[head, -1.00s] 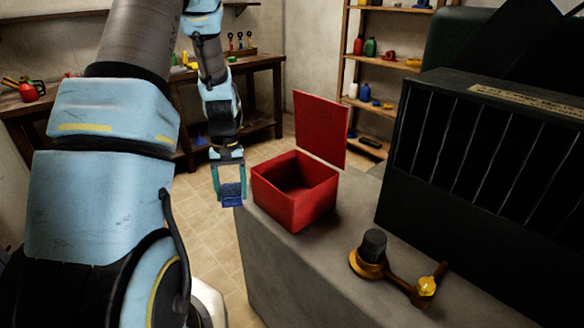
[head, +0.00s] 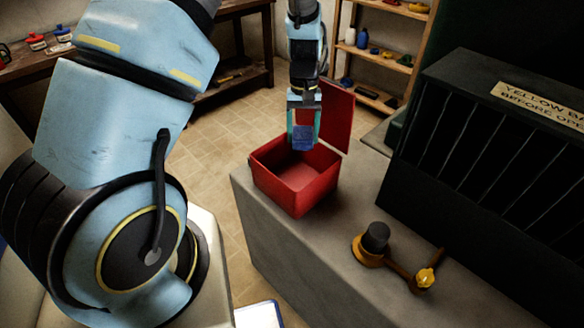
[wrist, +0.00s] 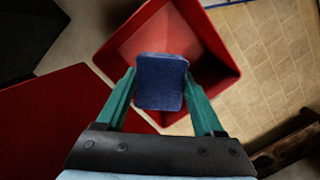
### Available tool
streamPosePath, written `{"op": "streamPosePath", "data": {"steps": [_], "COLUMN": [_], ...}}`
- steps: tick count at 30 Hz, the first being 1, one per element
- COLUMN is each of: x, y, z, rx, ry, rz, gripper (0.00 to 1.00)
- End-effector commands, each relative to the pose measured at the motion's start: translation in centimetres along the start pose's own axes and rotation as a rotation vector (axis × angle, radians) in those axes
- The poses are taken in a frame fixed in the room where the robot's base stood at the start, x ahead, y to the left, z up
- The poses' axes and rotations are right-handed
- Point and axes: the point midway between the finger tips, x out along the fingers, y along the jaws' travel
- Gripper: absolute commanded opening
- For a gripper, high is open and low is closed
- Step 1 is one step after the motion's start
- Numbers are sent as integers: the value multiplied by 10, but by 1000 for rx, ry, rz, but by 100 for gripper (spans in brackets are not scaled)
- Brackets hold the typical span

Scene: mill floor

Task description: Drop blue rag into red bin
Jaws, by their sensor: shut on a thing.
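The blue rag (head: 303,138) is a small folded dark blue block. My gripper (head: 304,130) is shut on it, and the rag also shows between the green fingers in the wrist view (wrist: 161,82). The red bin (head: 297,197) stands on the corner of a grey block with its lid (head: 338,115) raised at the back. My gripper holds the rag above the bin's open top. In the wrist view the bin (wrist: 216,48) lies beyond the rag, and the rag hides part of its inside.
The grey block (head: 285,255) carries a brass-coloured tool with a black knob (head: 376,237) in front of the bin. A dark slatted cabinet (head: 490,150) stands to the right. A shelf (head: 385,60) stands behind, and the tiled floor (head: 215,150) is open at left.

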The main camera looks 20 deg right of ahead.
Motion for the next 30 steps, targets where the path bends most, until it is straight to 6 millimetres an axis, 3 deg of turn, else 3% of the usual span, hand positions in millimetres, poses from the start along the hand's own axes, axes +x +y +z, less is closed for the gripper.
{"op": "streamPosePath", "data": {"steps": [13,25,26,30], "x": [50,55,55,55], "y": [-1,-1,-1,-1], "z": [-8,-8,-8,-8], "rx": [1,0,0,0], "ry": [0,0,0,0], "rz": [0,0,0,0], "gripper": [17,17,73,88]}}
